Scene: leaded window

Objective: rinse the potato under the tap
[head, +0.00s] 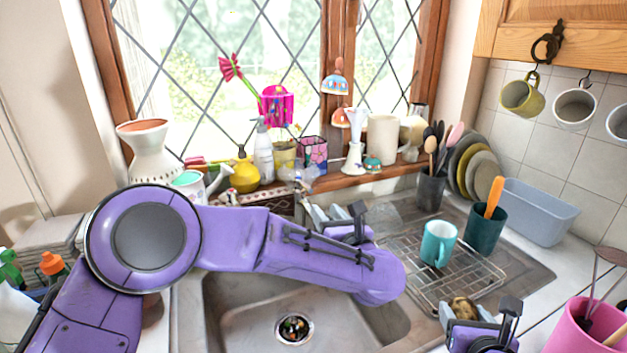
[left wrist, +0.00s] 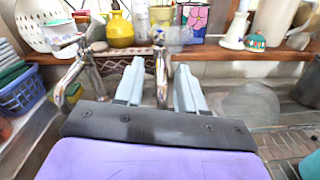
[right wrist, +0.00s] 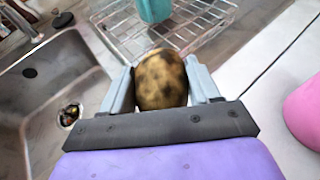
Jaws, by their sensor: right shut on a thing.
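The brown, blotchy potato (head: 462,308) is between the fingers of my right gripper (head: 464,313), at the lower right of the head view. The right wrist view shows the potato (right wrist: 161,80) gripped from both sides, right of the sink basin. My left gripper (head: 335,215) is open near the back of the sink, below the sill. My left arm hides much of the tap area in the head view.
The steel sink (head: 250,325) has a drain (head: 294,328) with scraps in it. A wire rack (head: 470,270) with a teal mug (head: 438,243) stands on the drainer. A pink pot (head: 580,330) is at the lower right. Ornaments crowd the window sill.

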